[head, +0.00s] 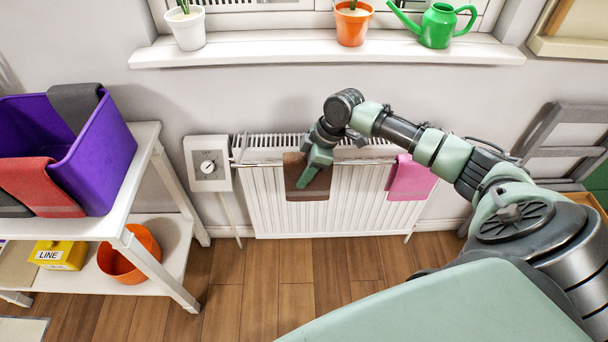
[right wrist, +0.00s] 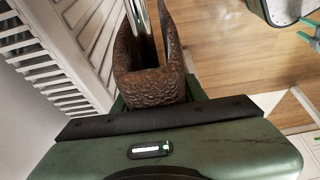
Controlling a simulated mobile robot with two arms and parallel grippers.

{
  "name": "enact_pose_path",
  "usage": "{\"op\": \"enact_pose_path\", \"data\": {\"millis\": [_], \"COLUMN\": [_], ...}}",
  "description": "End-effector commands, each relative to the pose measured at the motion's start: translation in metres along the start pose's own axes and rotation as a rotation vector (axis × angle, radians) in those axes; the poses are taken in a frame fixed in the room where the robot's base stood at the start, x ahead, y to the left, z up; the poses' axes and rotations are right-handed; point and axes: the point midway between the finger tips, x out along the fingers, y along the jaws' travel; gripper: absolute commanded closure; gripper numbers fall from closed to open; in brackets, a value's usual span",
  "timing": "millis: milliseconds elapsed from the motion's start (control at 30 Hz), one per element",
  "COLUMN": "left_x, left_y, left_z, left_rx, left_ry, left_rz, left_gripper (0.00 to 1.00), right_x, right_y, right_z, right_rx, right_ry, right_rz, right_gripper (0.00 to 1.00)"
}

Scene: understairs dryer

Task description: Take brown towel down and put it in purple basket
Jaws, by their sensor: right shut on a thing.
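The brown towel (head: 308,184) hangs over the front rail of the white radiator (head: 265,198) under the window. My right gripper (head: 310,172) is at the towel and shut on it. In the right wrist view the brown towel (right wrist: 150,80) is draped over the rail, with its near part at the jaws; the fingertips are mostly hidden. The purple basket (head: 105,160) stands on the top of the white shelf at the left, with a red towel (head: 42,185) and dark grey towels (head: 75,100) over its rim. My left gripper is not in view.
A pink towel (head: 410,178) hangs further right on the radiator. An orange bowl (head: 122,262) and a yellow box (head: 60,254) are on the lower shelf. A dial box (head: 208,165) is left of the radiator. Pots and a green watering can (head: 437,25) stand on the sill.

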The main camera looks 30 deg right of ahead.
Motion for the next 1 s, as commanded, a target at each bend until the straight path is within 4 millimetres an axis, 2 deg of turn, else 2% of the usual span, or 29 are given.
{"op": "enact_pose_path", "data": {"millis": [700, 1000], "left_x": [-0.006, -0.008], "left_y": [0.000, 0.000], "left_z": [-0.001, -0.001], "left_rx": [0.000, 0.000], "left_ry": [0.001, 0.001], "left_rz": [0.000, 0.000], "left_gripper": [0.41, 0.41], "right_x": [-0.130, -0.168], "right_y": [0.001, 0.000], "right_z": [-0.054, -0.070], "right_rx": [-0.001, 0.000], "right_ry": [0.003, 0.003], "right_rz": [0.005, 0.002], "right_gripper": [1.00, 1.00]}}
